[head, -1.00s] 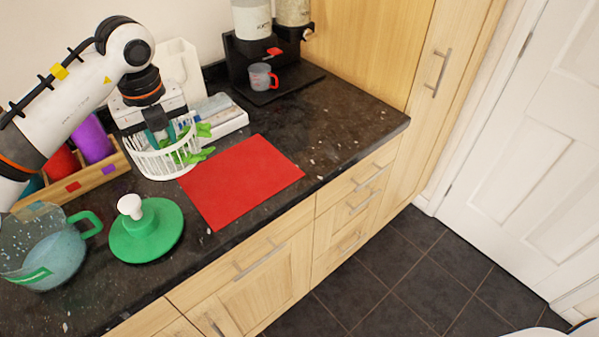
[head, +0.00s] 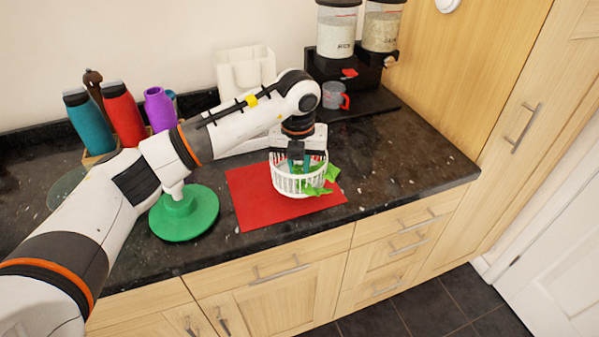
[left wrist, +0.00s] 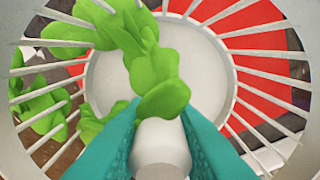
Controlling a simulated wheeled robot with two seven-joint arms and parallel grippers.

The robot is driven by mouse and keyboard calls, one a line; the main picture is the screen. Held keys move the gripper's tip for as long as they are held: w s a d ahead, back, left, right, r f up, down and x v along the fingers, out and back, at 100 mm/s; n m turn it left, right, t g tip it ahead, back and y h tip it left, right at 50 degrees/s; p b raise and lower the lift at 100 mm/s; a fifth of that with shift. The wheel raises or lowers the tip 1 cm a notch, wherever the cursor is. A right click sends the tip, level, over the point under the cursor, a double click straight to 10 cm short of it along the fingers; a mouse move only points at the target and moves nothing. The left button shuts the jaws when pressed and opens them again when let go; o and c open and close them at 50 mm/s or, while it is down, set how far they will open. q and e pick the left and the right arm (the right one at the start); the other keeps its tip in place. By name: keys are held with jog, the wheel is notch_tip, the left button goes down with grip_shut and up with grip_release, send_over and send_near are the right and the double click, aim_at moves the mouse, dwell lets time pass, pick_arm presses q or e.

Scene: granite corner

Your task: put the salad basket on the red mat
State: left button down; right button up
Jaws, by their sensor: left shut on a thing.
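The white slatted salad basket (head: 287,183) with green leaves is over the right part of the red mat (head: 251,205) in the head view. I cannot tell whether its bottom touches the mat. My left gripper (head: 299,165) reaches into it from above and is shut. In the left wrist view, the teal fingers (left wrist: 160,140) grip a white knob (left wrist: 160,148) at the basket's centre. Leaves (left wrist: 150,65) lie in the basket, and red mat shows through its slats. My right gripper is not in view.
A green lid (head: 190,222) with a white knob stands left of the mat. A measuring cup (head: 333,95) and a black dispenser stand (head: 350,75) are behind. Bottles (head: 122,112) stand at the back left. Dark counter to the right is clear.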

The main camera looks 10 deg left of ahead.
pick_arm(q)
notch_tip(320, 180, down, 3)
jog(key=shift+f+p, duration=0.1)
jog(key=shift+p, duration=0.2)
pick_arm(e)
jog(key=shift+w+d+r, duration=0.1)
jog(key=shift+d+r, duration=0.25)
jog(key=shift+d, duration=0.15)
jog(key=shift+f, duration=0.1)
pick_arm(q)
jog(key=shift+f, duration=0.2)
jog(key=c, duration=1.3)
grip_release()
jog(key=shift+o, duration=0.2)
jog(key=shift+r, duration=0.1)
